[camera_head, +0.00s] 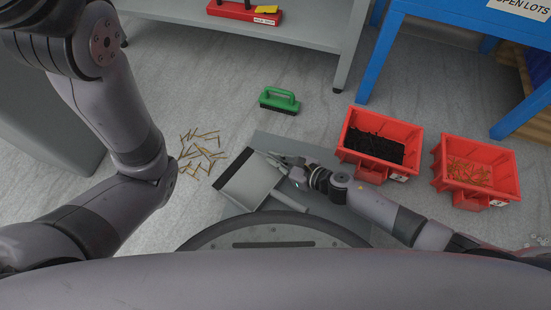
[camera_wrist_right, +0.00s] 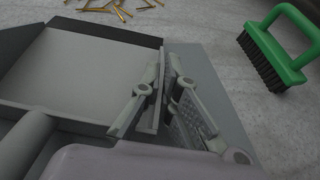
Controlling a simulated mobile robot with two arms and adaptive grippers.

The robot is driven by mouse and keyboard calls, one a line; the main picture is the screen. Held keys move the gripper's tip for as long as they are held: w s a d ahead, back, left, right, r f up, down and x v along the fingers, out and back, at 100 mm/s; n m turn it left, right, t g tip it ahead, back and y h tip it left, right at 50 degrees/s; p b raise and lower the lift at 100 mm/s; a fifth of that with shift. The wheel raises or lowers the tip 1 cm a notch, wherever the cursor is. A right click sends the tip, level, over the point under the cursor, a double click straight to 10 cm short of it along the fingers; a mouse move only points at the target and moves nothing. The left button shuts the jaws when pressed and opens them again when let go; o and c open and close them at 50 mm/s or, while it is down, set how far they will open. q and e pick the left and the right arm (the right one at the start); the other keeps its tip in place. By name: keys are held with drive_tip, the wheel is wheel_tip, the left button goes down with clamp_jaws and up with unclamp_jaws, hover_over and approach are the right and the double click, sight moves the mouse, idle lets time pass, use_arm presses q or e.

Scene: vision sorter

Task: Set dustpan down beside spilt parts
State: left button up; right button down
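The grey dustpan (camera_head: 246,183) with a black front lip lies flat, lip toward the upper left; its handle points to the lower right. It also fills the left of the right wrist view (camera_wrist_right: 85,75). The spilt brass parts (camera_head: 201,152) lie scattered on the floor just beyond the lip, apart from it. My right gripper (camera_head: 283,162) is at the dustpan's right side edge. In the right wrist view its fingers (camera_wrist_right: 165,80) are close together, seemingly on the side wall. Whether the dustpan touches the floor is unclear. My left gripper is out of view.
A green brush (camera_head: 280,100) stands on the floor above the dustpan. A red bin (camera_head: 413,132) with black parts and a red bin (camera_head: 509,170) with orange-brown parts stand to the right. A blue bench (camera_head: 392,50) and grey shelf (camera_head: 305,25) are behind. Floor left of the spill is bare.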

drive_tip(key=shift+f, duration=0.15)
drive_tip(key=c, duration=1.7)
unclamp_jaws()
